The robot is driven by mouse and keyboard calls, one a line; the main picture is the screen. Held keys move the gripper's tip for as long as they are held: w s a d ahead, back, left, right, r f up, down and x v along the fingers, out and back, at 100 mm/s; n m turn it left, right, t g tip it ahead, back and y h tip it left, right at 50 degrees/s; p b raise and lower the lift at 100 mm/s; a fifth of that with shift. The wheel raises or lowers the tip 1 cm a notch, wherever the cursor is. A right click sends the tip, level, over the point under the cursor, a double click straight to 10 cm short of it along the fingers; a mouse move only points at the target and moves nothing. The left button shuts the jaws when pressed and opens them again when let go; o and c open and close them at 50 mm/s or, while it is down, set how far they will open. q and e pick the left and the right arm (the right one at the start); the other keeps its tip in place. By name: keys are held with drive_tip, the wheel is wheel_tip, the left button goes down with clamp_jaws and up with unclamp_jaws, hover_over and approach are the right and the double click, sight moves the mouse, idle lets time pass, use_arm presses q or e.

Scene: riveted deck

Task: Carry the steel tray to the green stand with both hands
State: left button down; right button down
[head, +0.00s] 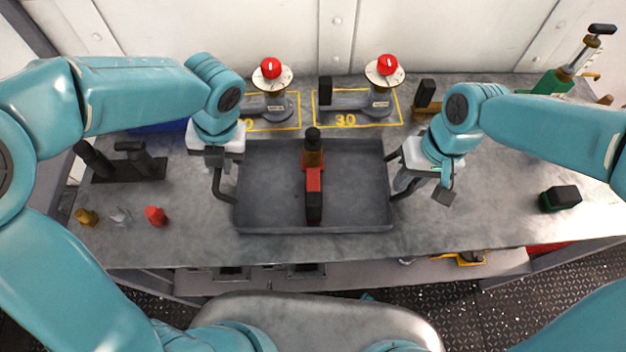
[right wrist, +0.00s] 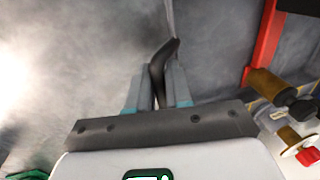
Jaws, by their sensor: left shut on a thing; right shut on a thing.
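The grey steel tray (head: 270,205) is in the middle of the head view, level, over the workbench; I cannot tell whether it touches the bench. A red and black tool (head: 314,180) lies in it. My left gripper (head: 218,170) is shut on the tray's left handle. My right gripper (head: 405,185) is at the right handle. In the right wrist view, the right gripper (right wrist: 161,88) has its fingers closed around the dark handle, beside the tray (right wrist: 215,45). I cannot make out a green stand for certain in either view.
Two red-topped gauges (head: 271,70) (head: 386,68) stand behind the tray by yellow markings. A black rack (head: 128,165) and small coloured pieces (head: 155,215) are left on the bench (head: 290,252). A green and black block (head: 561,198) is at right. Bench between tray and block is clear.

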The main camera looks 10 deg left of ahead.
use_arm(q)
drive_tip(key=shift+r, duration=0.15)
use_arm(e)
drive_tip(key=shift+r, duration=0.2)
